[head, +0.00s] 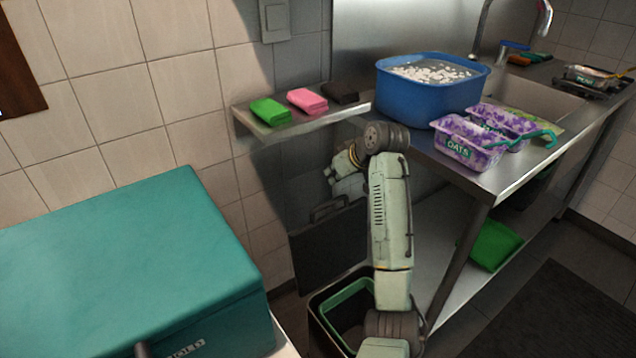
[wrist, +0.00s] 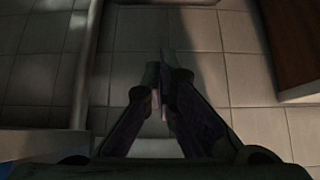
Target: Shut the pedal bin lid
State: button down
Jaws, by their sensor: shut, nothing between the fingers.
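The pedal bin (head: 318,318) stands at the bottom centre of the head view, beside the steel table. Its mouth is open and shows a green inner rim. A dark lid panel (head: 322,250) stands upright behind the mouth, against the tiled wall side. My gripper (head: 334,180) is above the lid's top edge in the head view, apart from it as far as I can tell. My arm hides part of the bin and lid. In the wrist view my gripper (wrist: 160,98) has its fingers together with nothing between them; I cannot make out the bin there.
A teal box (head: 120,260) fills the lower left. A shelf (head: 300,124) carries green, pink and dark sponges. A blue tub (head: 425,95) and two purple oats packs (head: 462,150) stand on the steel table (head: 505,178). A green tray (head: 492,245) lies below.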

jog(key=p+x, duration=0.3)
jog(key=x, duration=0.7)
jog(key=shift+s+d+p, duration=0.3)
jog(key=shift+s+d, duration=0.3)
jog(key=shift+s, duration=0.2)
jog(key=shift+s+d+p, duration=0.3)
jog(key=shift+s+d, duration=0.25)
jog(key=shift+s, duration=0.25)
